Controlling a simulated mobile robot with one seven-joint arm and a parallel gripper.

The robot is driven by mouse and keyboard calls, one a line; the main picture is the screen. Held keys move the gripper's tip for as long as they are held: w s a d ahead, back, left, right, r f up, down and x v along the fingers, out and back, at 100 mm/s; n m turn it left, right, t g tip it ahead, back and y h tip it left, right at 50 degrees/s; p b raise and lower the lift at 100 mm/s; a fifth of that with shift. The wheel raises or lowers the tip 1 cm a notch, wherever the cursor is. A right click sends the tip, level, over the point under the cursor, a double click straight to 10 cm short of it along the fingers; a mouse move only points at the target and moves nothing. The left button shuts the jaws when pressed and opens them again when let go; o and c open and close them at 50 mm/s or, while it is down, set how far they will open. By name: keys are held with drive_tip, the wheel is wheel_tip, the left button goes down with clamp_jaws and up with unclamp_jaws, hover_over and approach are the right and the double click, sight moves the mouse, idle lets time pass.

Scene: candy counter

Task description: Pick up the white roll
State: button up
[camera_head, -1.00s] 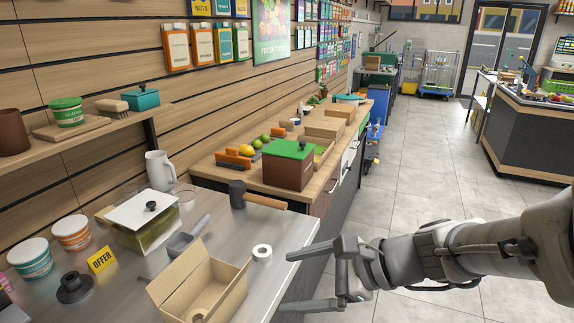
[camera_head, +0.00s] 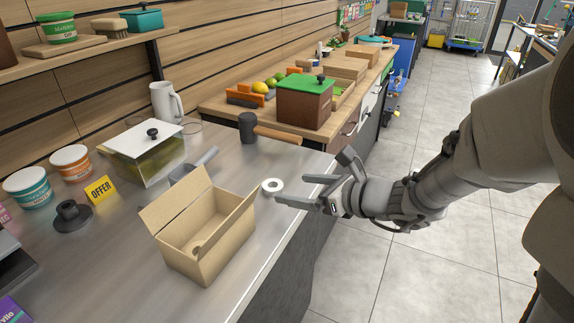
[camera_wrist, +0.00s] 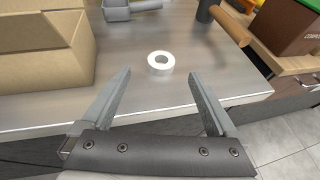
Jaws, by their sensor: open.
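The white roll (camera_head: 272,185) lies flat on the metal counter (camera_head: 110,240), near its right edge. The roll is apart from both fingers there.
An open cardboard box (camera_head: 205,240) stands left of the roll. A grey scoop (camera_head: 193,167), a mallet (camera_head: 262,130) and a lidded glass container (camera_head: 147,150) are behind. A brown box with green lid (camera_head: 304,102) stands on the wooden counter. Open floor lies right.

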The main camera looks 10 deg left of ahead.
sight(275, 186)
drive_tip(key=shift+x, duration=1.1)
drive_tip(key=b+x, duration=0.1)
drive_tip(key=x, duration=0.3)
drive_tip(key=shift+d+f+b, duration=0.1)
drive_tip(key=shift+f+b, duration=0.2)
drive_tip(key=shift+b, duration=0.05)
drive_tip(key=shift+w+a+f, duration=0.1)
drive_tip(key=shift+w+a, duration=0.25)
drive_tip(key=shift+a, duration=0.05)
drive_tip(key=shift+c, duration=0.3)
drive_tip(key=c, duration=1.4)
